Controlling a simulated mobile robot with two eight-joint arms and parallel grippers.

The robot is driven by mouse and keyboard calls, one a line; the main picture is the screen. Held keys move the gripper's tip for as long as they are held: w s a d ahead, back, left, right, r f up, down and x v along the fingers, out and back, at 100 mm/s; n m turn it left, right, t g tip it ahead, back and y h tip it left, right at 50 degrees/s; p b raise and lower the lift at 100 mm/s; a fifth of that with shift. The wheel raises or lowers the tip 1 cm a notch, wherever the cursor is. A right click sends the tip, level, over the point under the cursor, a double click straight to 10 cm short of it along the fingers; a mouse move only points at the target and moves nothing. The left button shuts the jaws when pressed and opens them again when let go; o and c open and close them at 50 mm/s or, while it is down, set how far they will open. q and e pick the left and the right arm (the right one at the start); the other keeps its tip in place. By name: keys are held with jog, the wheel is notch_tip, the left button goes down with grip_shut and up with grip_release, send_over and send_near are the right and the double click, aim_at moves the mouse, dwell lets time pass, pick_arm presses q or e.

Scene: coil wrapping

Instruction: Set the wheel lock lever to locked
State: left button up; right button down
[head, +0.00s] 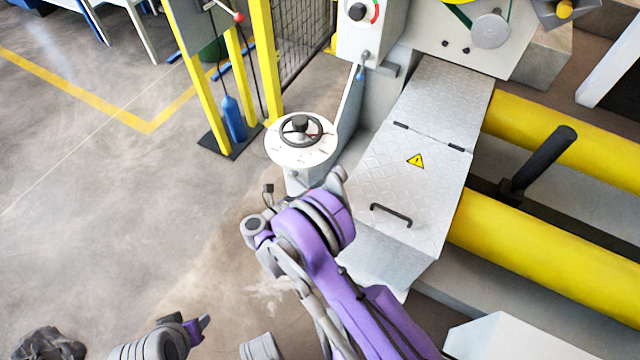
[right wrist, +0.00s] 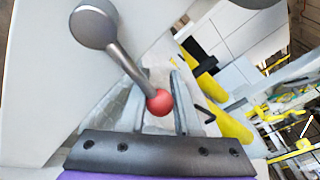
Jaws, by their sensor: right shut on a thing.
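The wheel lock lever (right wrist: 128,66) shows in the right wrist view as a grey rod with a round hub and a red ball knob (right wrist: 158,102). My right gripper (right wrist: 157,92) is shut on the lever near its knob, one finger on each side. In the head view my purple right arm reaches up to the white pedestal (head: 292,153) under the dark handwheel (head: 301,130). The arm hides the lever and the fingertips there. Part of my left gripper (head: 198,327) shows at the lower left, away from the pedestal; its jaws are unclear.
A metal cover with a black handle (head: 391,215) and warning sign lies right of the pedestal. Yellow rollers (head: 545,262) run beyond it. A yellow guard post (head: 264,60) and blue bottle (head: 233,118) stand behind.

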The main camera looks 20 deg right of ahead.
jog(key=shift+w+a+f+m, duration=0.1)
jog(key=shift+f+m, duration=0.3)
jog(key=shift+m, duration=0.1)
jog(key=c, duration=0.6)
grip_release()
